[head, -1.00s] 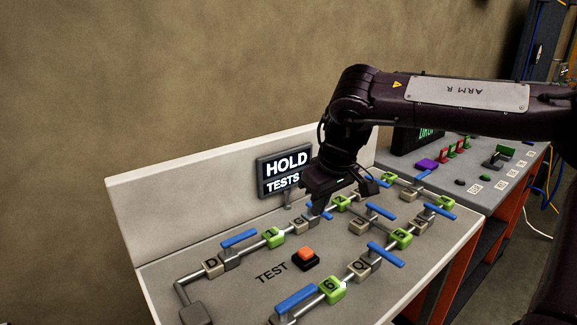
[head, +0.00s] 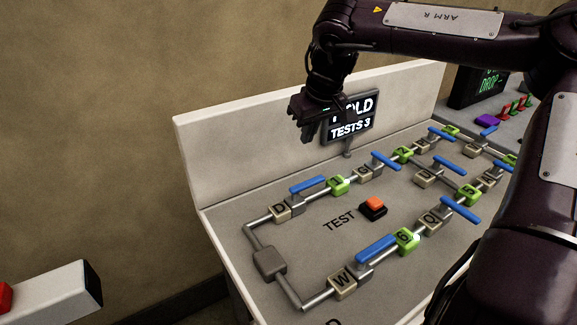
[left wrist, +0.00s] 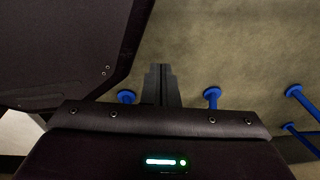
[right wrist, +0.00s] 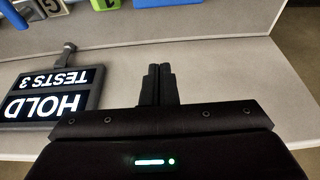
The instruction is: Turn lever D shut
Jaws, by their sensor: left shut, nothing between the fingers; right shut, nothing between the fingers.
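Lever D is a blue handle (head: 307,184) on a grey valve beside the beige block marked D (head: 280,210), at the left end of the back pipe. The handle lies roughly along the pipe, pointing right toward the green block marked 1 (head: 338,186). My right gripper (head: 306,136) is shut and empty, raised in front of the sign, up and apart from lever D. In the right wrist view its fingers (right wrist: 158,85) are together. My left gripper (left wrist: 160,85) is shut and empty in the left wrist view, and the head view does not show it.
The lit sign (head: 350,118) reads TESTS 3, its upper word partly covered by my right gripper. An orange TEST button (head: 373,204) sits mid-panel. Other blue levers (head: 376,249) line the pipes. A white back wall (head: 230,140) rises behind the panel.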

